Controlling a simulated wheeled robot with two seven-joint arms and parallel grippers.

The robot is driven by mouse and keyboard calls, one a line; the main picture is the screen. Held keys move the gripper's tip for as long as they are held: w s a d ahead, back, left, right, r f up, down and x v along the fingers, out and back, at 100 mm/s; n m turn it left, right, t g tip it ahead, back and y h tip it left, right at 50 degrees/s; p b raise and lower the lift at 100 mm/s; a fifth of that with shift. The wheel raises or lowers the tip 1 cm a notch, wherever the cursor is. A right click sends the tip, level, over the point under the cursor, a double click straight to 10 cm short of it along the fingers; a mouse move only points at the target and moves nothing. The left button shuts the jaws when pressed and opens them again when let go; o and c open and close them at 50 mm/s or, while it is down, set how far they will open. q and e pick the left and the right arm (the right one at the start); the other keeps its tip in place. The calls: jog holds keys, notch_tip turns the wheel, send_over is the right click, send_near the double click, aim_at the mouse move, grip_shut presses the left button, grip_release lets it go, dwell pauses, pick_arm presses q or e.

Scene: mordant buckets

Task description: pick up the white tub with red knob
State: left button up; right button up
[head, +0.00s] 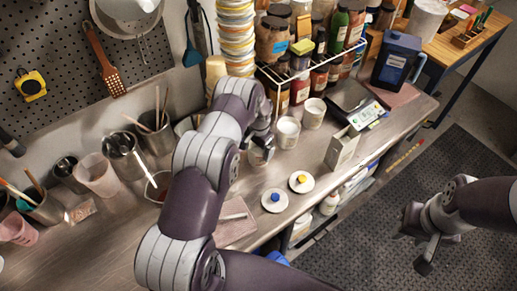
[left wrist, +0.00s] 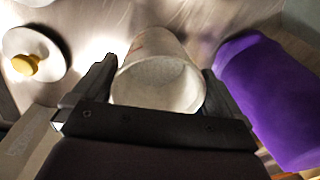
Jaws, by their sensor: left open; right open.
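My left gripper (head: 262,143) is low over the table, and its arm hides part of the surface. A white tub (head: 260,156) is at its fingers. In the left wrist view the gripper (left wrist: 150,88) is open, with a finger on either side of the white tub (left wrist: 160,80). The tub looks lidless and has a faint reddish mark on its side. Two more white tubs (head: 287,132) and (head: 313,113) stand just right of the gripper. My right gripper (head: 428,240) is open and empty above the dark floor mat.
A white lid with a yellow knob (head: 301,181) and one with a blue knob (head: 274,201) lie near the front edge. A pale carton (head: 341,150), a scale (head: 355,105) and a wire rack of jars (head: 300,75) are close by. Cups of tools (head: 97,174) stand at left.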

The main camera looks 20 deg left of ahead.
pick_arm(q)
jog(key=shift+a+f, duration=0.1)
jog(key=shift+w, duration=0.1)
jog(key=c, duration=0.5)
jog(key=shift+c, duration=1.2)
